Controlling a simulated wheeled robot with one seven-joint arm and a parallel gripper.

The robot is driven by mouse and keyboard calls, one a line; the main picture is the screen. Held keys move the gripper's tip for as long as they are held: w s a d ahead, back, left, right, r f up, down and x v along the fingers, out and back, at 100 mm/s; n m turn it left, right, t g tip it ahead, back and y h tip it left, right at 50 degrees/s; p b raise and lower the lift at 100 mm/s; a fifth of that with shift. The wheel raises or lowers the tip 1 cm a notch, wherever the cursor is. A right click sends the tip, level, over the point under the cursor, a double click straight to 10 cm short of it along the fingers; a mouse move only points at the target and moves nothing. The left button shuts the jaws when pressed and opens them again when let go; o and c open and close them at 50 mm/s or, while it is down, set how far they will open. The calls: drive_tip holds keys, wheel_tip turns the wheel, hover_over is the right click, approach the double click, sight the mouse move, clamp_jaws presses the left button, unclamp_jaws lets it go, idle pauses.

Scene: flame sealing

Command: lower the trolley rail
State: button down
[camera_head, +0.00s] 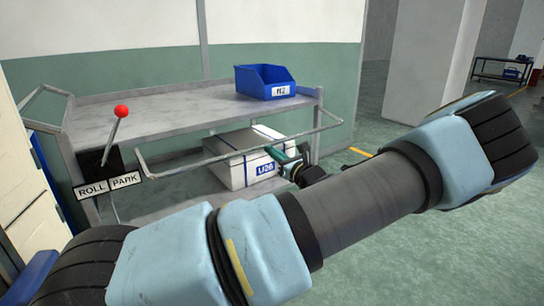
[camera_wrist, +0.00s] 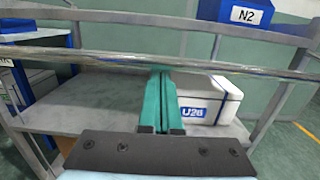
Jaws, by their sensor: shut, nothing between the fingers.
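The trolley (camera_head: 150,108) is a grey metal two-shelf cart. Its rail (camera_head: 235,151) is a thin metal bar along the near side, standing out from the frame with bent ends. In the wrist view the rail (camera_wrist: 100,56) crosses the whole picture. My gripper (camera_head: 278,153) has teal fingers and is shut and empty, near the rail's right half. In the wrist view the fingertips (camera_wrist: 160,70) are just under the rail in the picture; I cannot tell whether they touch it.
A blue bin marked N2 (camera_head: 265,82) stands on the top shelf. A white box marked U26 (camera_head: 232,170) sits on the lower shelf. A red-knobbed lever (camera_head: 114,130) rises by the ROLL/PARK plate (camera_head: 108,186) at left. Open floor lies at right.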

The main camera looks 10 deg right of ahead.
drive_tip(key=shift+s+d+r, duration=0.15)
drive_tip(key=shift+s+r, duration=0.05)
drive_tip(key=r+p, duration=0.1)
drive_tip(key=p, duration=0.2)
drive_tip(key=r+g+p, duration=0.1)
drive_tip(key=r+p, duration=0.1)
drive_tip(key=p, duration=0.1)
drive_tip(key=r+g+h+p, duration=0.1)
drive_tip(key=r+p, duration=0.1)
drive_tip(key=shift+s+d+r+p, duration=0.1)
drive_tip(key=shift+s+p, duration=0.2)
drive_tip(key=shift+p, duration=0.1)
